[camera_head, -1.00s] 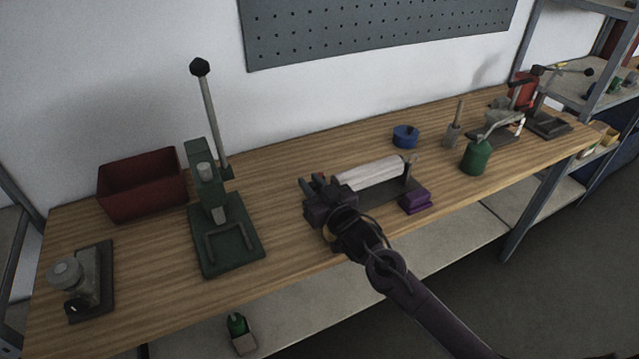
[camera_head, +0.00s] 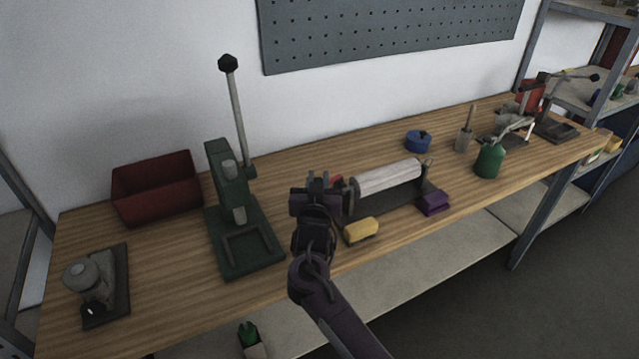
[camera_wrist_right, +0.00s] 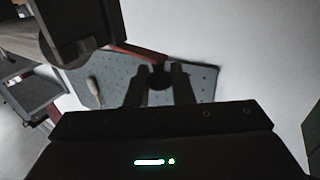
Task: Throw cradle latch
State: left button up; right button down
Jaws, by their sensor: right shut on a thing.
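The cradle (camera_head: 385,211) is a dark base on the bench that carries a pale roller (camera_head: 390,176) lying lengthwise. My right gripper (camera_head: 319,185) is at the cradle's left end. In the right wrist view, its fingers (camera_wrist_right: 160,82) are shut on a dark round knob (camera_wrist_right: 160,76) at the end of a red latch lever (camera_wrist_right: 134,54). In the head view only a bit of red (camera_head: 337,181) shows beside the gripper. The gripper hides the rest of the latch there. My left gripper is not in view.
A green lever press (camera_head: 238,200) stands close to the left, with a red bin (camera_head: 157,190) behind. A blue round item (camera_head: 417,140) and a green container (camera_head: 489,161) are to the right.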

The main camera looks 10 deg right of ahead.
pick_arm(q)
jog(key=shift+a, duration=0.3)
pick_arm(e)
jog(key=shift+r, duration=0.1)
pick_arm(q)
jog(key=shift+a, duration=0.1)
pick_arm(e)
jog(key=c, duration=1.3)
grip_release()
jog(key=shift+w, duration=0.1)
jog(key=shift+c, duration=0.2)
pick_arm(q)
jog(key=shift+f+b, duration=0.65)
pick_arm(e)
jog(key=v, duration=0.8)
jog(key=shift+w, duration=0.1)
